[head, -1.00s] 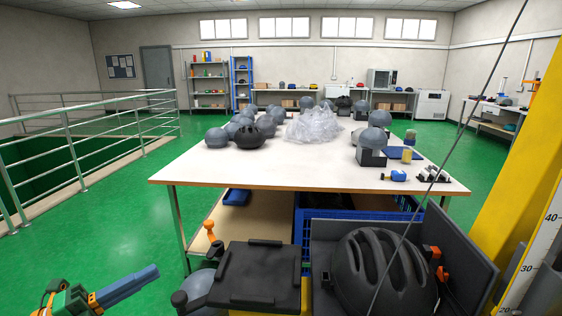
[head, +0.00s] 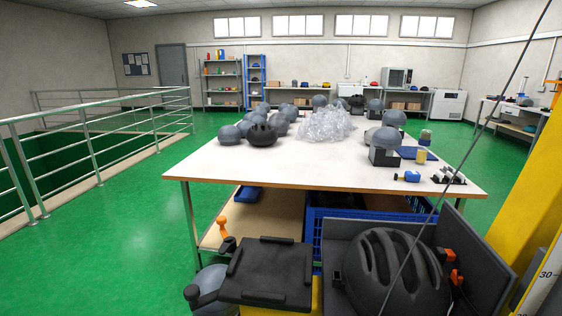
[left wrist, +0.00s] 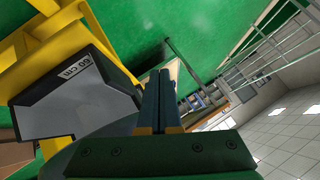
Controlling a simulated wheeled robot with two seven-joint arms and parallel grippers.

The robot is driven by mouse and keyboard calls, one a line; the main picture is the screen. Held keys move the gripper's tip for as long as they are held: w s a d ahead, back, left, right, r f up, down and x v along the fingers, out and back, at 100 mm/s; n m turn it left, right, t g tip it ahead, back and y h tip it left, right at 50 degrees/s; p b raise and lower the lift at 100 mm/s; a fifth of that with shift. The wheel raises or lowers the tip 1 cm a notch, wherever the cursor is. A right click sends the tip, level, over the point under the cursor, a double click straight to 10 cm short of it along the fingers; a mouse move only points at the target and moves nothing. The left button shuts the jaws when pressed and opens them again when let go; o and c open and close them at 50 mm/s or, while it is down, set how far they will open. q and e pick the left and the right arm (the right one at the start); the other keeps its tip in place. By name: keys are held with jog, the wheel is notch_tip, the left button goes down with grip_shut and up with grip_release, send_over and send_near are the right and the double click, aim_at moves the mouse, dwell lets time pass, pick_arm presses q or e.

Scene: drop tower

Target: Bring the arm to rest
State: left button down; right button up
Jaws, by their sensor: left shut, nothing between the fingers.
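My left gripper (left wrist: 160,100) shows in the left wrist view, its two dark fingers together with nothing between them. It is apart from the grey block labelled "60 cm" (left wrist: 75,95) and the yellow frame (left wrist: 100,40) on the left of that view. The left arm does not show in the head view now. My right gripper is in neither view.
In the head view a black helmet (head: 390,275) sits in front of the white table (head: 330,165), beside a black pad (head: 268,272). Grey headforms and clear wrap (head: 325,125) stand on the table. A yellow column (head: 515,200) is at right; railings (head: 95,130) and open green floor (head: 110,240) at left.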

pick_arm(q)
jog(key=s+d+f+g+h, duration=0.1)
jog(key=s+d+f+g, duration=0.2)
jog(key=s+d+f, duration=0.45)
jog(key=s+d+f+n+g+h, duration=0.15)
jog(key=s+d+f, duration=0.25)
jog(key=s, duration=0.7)
jog(key=s+d+f+g, duration=0.3)
jog(key=s+d+f, duration=0.3)
jog(key=s, duration=0.4)
notch_tip(320, 180, up, 7)
jog(key=s+d+p, duration=0.1)
jog(key=s+p, duration=0.1)
jog(key=p, duration=0.5)
jog(key=shift+s+d+g+h, duration=0.35)
jog(key=shift+d+g, duration=0.05)
jog(key=shift+g, duration=0.05)
